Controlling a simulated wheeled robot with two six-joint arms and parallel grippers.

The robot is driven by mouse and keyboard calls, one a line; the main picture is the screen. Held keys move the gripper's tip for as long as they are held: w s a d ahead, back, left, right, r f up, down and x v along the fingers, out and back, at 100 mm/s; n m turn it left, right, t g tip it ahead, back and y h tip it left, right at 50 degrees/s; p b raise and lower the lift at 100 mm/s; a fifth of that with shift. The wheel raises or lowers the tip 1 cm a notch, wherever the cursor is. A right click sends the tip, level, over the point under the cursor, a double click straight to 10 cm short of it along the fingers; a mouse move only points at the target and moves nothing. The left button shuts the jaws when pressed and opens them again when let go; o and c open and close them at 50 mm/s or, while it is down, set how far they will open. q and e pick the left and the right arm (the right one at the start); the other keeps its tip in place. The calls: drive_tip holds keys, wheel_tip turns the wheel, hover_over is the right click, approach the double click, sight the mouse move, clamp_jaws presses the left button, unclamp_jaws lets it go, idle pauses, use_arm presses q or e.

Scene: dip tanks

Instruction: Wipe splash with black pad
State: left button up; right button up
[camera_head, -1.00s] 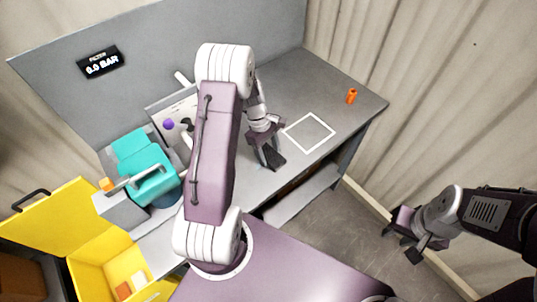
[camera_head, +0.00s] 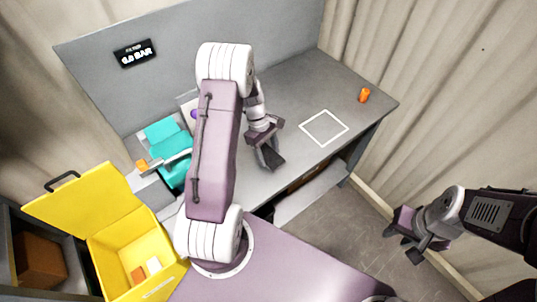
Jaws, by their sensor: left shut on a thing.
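My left gripper (camera_head: 268,150) is over the front part of the grey bench (camera_head: 290,92), left of a white square outline (camera_head: 324,127). It is shut on a dark flat piece, which looks like the black pad (camera_head: 273,163). I cannot tell whether the pad touches the bench. I see no clear splash; my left arm hides part of the bench. My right gripper (camera_head: 403,246) is open and empty, out over the floor to the right of the bench.
A small orange object (camera_head: 364,95) stands near the bench's right end. An open yellow box (camera_head: 125,246) is at the lower left. The bench around the white outline is clear.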

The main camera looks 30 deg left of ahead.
use_arm(q)
drive_tip(key=shift+w+d+r+p, duration=0.1)
drive_tip(key=shift+w+r+p, duration=0.05)
drive_tip(key=shift+r+p, duration=0.25)
drive_tip(key=shift+w+d+r+p, duration=0.15)
drive_tip(key=shift+r+p, duration=0.15)
drive_tip(key=shift+r, duration=0.2)
drive_tip(key=shift+r+p, duration=0.4)
drive_tip(key=shift+s+a+r+p, duration=0.1)
drive_tip(key=shift+r+p, duration=0.45)
drive_tip(key=shift+r, duration=0.05)
drive_tip(key=shift+s+a+r+p, duration=0.1)
drive_tip(key=shift+r+p, duration=0.4)
drive_tip(key=shift+r, duration=0.1)
drive_tip(key=shift+w+d+r+p, duration=0.1)
drive_tip(key=shift+r+p, duration=0.3)
drive_tip(key=shift+d+f, duration=0.1)
